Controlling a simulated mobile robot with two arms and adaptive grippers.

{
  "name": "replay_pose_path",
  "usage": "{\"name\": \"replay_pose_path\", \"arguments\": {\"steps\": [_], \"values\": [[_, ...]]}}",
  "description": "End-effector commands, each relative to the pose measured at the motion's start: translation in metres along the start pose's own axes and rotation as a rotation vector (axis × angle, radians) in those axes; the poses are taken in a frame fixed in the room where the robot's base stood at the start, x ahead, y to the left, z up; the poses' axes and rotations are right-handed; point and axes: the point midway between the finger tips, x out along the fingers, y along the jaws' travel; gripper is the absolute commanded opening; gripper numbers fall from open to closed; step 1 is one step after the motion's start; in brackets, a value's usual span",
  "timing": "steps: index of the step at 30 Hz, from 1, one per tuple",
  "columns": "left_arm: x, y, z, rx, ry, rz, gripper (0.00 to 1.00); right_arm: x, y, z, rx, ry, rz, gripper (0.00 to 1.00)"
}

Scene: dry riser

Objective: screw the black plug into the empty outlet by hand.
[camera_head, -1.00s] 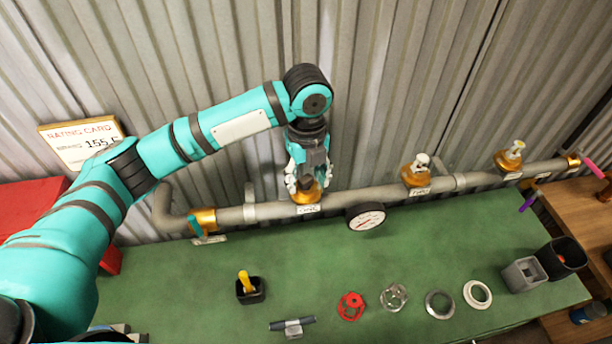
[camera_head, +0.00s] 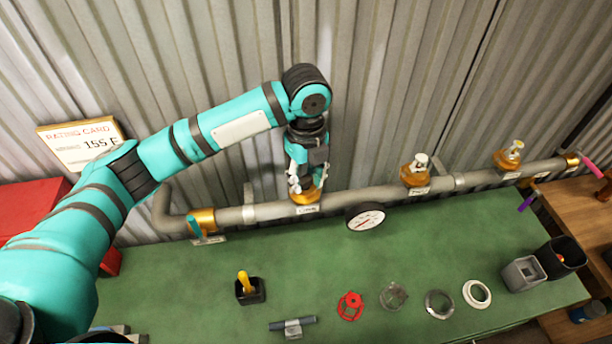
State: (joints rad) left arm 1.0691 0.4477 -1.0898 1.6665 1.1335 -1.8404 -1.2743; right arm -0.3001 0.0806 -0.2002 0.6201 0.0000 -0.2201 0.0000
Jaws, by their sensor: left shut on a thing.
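My left gripper (camera_head: 304,186) points down at the leftmost brass outlet (camera_head: 306,197) on the grey pipe (camera_head: 350,195), above its small label. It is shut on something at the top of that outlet. The fingers hide what they hold, so I cannot make out the black plug or tell how it sits. Two more brass outlets, the middle one (camera_head: 414,176) and the right one (camera_head: 508,160), carry pale fittings on top. My right gripper is not in view.
A round gauge (camera_head: 366,217) hangs in front of the pipe. On the green bench (camera_head: 330,270) lie a red ring (camera_head: 350,306), several other rings, a black cup (camera_head: 250,292) with a yellow item and a dark bar tool (camera_head: 292,325). A rating card (camera_head: 82,143) is on the corrugated wall.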

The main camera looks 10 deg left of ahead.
Motion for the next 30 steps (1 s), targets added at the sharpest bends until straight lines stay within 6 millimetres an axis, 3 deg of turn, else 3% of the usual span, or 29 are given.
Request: {"name": "replay_pose_path", "arguments": {"steps": [9, 21, 30], "values": [[-0.0001, 0.0015, 0.0007, 0.413, -0.003, -0.001, 0.00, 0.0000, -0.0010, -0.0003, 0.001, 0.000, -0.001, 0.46], [-0.0002, 0.0017, 0.0008, 0.479, -0.004, -0.001, 0.00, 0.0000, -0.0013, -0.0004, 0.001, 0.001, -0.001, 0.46], [0.0003, 0.0030, 0.0016, 0.880, -0.006, 0.000, 0.00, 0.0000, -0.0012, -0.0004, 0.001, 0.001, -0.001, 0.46]]}}
